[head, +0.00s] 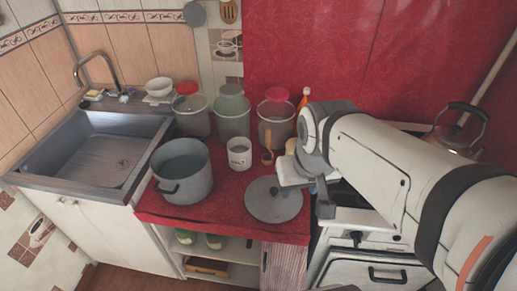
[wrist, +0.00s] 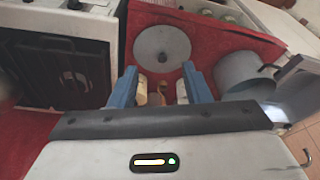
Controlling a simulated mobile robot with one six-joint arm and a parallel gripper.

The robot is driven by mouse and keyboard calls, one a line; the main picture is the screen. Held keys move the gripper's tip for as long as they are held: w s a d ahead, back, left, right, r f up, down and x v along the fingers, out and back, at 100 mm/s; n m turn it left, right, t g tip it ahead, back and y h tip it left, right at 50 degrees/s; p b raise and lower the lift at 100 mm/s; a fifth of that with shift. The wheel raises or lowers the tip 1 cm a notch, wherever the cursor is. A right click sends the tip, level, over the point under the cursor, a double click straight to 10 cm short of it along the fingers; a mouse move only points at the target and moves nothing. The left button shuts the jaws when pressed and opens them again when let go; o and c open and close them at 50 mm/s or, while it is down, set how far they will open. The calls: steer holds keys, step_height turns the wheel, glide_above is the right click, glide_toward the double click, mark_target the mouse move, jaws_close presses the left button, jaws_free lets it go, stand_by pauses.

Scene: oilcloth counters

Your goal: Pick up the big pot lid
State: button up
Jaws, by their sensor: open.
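The big pot lid (head: 268,207) is a round grey disc with a small dark knob. It lies flat on the red counter in front of the white mug. In the wrist view the lid (wrist: 150,46) shows beyond the fingertips, knob visible. My gripper (head: 312,188) is just right of the lid and above the counter in the head view, partly hidden by my arm. In the wrist view my gripper (wrist: 160,80) has its two blue fingers wide apart, with nothing held between them. The lid is apart from the fingers.
A big grey pot (head: 183,186) stands left of the lid. A white mug (head: 239,153), a wooden spoon (head: 267,146) and several lidded jars (head: 232,114) stand behind. The sink (head: 95,155) is at left; the stove (head: 365,255) is at right, with a kettle (head: 455,137) behind.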

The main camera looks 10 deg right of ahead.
steer(key=shift+o, duration=0.8)
steer(key=shift+m+h, duration=0.4)
steer(key=shift+m, duration=0.4)
steer(key=w+f, duration=0.1)
steer(key=w+d, duration=0.1)
steer(key=w, duration=0.1)
steer(key=w+f, duration=0.1)
steer(key=w, duration=0.1)
steer(key=shift+d+f, duration=0.2)
steer(key=shift+f, duration=0.15)
steer(key=m, duration=0.4)
glide_toward(274, 189)
steer(key=shift+h, duration=0.4)
steer(key=x, duration=0.3)
steer(key=b+x, duration=0.1)
steer(key=x, duration=0.4)
steer(key=shift+a+f+b, duration=0.3)
steer(key=shift+f+b, duration=0.05)
steer(key=shift+f, duration=0.05)
jaws_close()
